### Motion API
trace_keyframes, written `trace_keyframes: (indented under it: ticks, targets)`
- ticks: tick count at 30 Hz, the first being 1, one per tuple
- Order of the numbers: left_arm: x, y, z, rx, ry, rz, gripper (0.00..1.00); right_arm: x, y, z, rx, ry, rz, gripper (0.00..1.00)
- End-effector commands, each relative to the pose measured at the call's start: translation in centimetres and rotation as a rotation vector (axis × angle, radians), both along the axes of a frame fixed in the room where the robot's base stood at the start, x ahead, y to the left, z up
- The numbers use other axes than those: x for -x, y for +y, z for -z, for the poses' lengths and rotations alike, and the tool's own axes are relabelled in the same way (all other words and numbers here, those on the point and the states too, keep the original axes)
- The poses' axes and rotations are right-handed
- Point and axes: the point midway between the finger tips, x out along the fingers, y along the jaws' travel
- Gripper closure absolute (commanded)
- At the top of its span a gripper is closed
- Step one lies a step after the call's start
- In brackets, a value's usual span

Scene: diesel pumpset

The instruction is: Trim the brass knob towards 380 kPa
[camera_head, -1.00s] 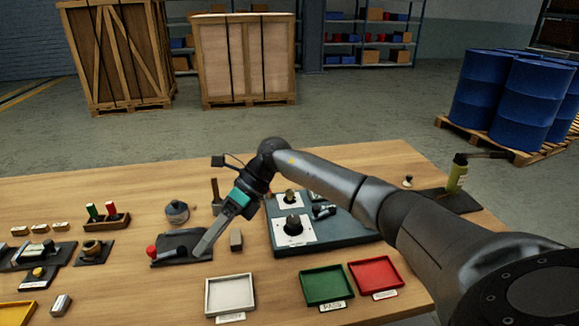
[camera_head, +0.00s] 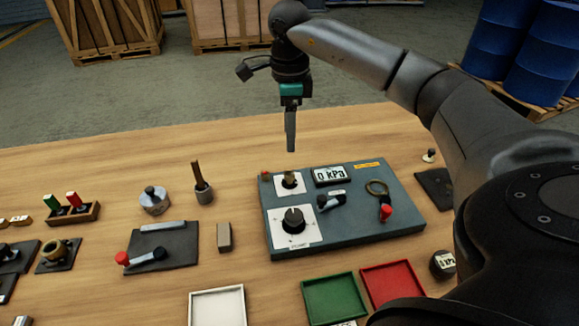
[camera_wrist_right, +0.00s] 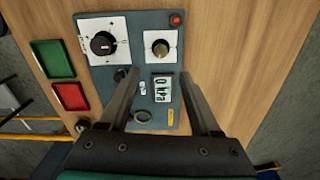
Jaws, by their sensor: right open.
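The brass knob (camera_head: 289,181) stands on a small white plate at the back left of the grey-blue panel (camera_head: 375,229). The gauge display (camera_head: 328,176) beside it reads 0 kPa. My right gripper (camera_head: 291,150) hangs above the knob, pointing down, apart from it and empty. In the right wrist view, the brass knob (camera_wrist_right: 160,48) lies beyond the open fingers of my right gripper (camera_wrist_right: 162,75), roughly between their lines. The display (camera_wrist_right: 162,90) shows sideways between the fingers. My left gripper is not in view.
Green (camera_head: 335,299) and red (camera_head: 394,289) trays lie in front. A wooden-handled tool (camera_head: 201,182) stands to the left.

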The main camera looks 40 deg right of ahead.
Motion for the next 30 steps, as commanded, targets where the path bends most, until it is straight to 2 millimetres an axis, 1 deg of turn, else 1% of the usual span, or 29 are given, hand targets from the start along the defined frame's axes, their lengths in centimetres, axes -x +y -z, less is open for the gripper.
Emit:
trace_keyframes:
  ticks: [1,6,12,15,20,28,29,30]
  targets:
    - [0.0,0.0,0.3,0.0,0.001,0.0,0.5,0.2,0.0,1.5,0.0,0.006,0.0,0.36]
    - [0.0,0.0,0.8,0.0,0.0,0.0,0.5,0.1,0.0,5.2,-0.001,0.004,0.002,0.36]
    - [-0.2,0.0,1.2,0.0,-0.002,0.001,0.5,0.1,0.0,8.7,-0.001,0.003,0.001,0.36]
    - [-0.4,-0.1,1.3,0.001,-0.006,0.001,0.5,0.1,0.0,9.8,-0.002,0.002,0.001,0.36]
    - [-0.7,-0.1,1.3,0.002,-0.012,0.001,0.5,0.0,0.0,10.6,-0.001,-0.001,0.001,0.36]
    - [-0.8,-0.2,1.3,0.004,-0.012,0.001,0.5,0.0,0.0,10.7,-0.001,-0.001,0.001,0.36]
    - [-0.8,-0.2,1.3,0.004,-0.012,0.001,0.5,0.0,0.0,10.7,-0.001,0.0,0.001,0.38]
    - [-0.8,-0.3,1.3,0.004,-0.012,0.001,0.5,0.0,0.0,10.7,-0.001,0.0,0.001,0.43]
